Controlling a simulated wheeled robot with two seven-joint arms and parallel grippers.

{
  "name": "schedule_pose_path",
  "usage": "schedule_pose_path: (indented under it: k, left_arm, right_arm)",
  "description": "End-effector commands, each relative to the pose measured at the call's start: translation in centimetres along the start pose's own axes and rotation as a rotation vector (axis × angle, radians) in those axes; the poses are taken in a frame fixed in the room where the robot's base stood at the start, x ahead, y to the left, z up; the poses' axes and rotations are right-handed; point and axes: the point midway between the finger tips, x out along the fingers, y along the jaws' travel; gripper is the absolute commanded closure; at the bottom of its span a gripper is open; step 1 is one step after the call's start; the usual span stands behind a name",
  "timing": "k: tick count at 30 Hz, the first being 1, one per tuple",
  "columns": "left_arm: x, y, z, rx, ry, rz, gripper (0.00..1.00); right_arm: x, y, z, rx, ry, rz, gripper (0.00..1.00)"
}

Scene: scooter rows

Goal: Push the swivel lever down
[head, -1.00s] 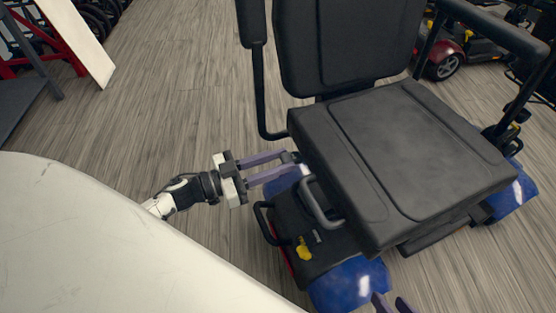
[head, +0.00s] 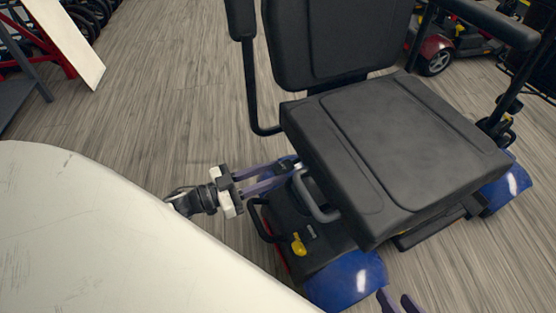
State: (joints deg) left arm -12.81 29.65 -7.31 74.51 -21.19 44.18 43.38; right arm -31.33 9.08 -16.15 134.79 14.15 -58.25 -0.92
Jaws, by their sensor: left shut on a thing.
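The scooter's black seat (head: 395,150) stands right of my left gripper, above a blue-and-black base. My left gripper (head: 292,167) reaches in from the left, its purple fingers just under the seat's left edge. It is shut on a small dark piece there, which seems to be the swivel lever (head: 286,163); the fingers and seat edge hide most of it. My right gripper (head: 399,303) shows only as two purple fingertips at the bottom edge, apart with nothing seen between them.
A grey loop handle (head: 316,202) and a yellow lever (head: 299,244) sit on the base below my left gripper. A large white surface (head: 110,235) fills the lower left. Another red scooter (head: 437,55) stands at the back right.

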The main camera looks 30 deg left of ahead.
Motion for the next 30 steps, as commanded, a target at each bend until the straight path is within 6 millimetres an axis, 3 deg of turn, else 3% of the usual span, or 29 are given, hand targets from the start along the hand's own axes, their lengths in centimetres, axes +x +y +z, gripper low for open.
schedule_pose_path:
  k: [1, 12, 13, 16, 30]
  left_arm:
    - [-0.3, 0.17, 1.25, -0.001, -0.027, -0.007, 1.0]
    - [-0.38, 0.23, 1.4, -0.003, -0.027, -0.008, 1.0]
    - [-0.37, 0.24, 1.4, -0.003, -0.027, -0.008, 0.69]
    - [-0.35, 0.2, 1.3, -0.003, -0.025, -0.007, 0.53]
    - [-1.0, 0.01, 0.72, -0.002, -0.017, -0.008, 0.53]
  right_arm:
    - [0.09, 0.0, 0.14, 0.001, -0.001, -0.001, 0.68]
    - [0.18, 0.01, 0.08, 0.0, 0.001, -0.001, 0.68]
    - [0.19, 0.01, 0.04, 0.0, 0.002, -0.001, 0.68]
    - [0.23, 0.05, -0.07, -0.002, 0.003, -0.001, 0.68]
    - [0.02, 0.07, -0.49, -0.006, 0.006, 0.002, 0.68]
